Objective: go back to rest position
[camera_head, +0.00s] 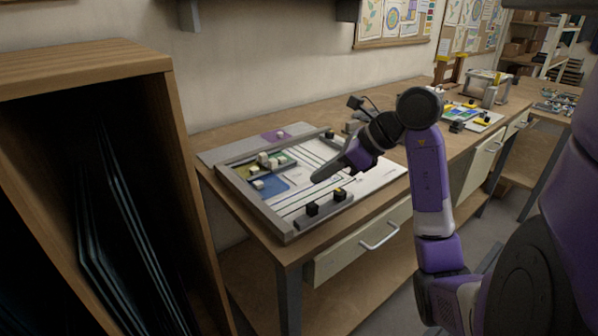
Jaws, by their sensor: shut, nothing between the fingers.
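My gripper (322,176) is shut and empty. It hangs over the framed work board (290,238) on the near end of the workbench, with its fingertips pointing left. The arm reaches in from the right and bends at the elbow above the bench's front edge. The board carries a blue patch (270,186), pale lines and several small light blocks (267,160). Two dark blocks (312,209) sit on a grey strip along its front side. The gripper and forearm hide part of the board's right side.
A wooden cabinet (84,62) with dark upright sheets stands close at the left. The workbench (222,140) runs back to the right, with a drawer handle (381,237) on its front. Another station (470,116) with coloured pieces lies farther along it. Open floor shows at the right.

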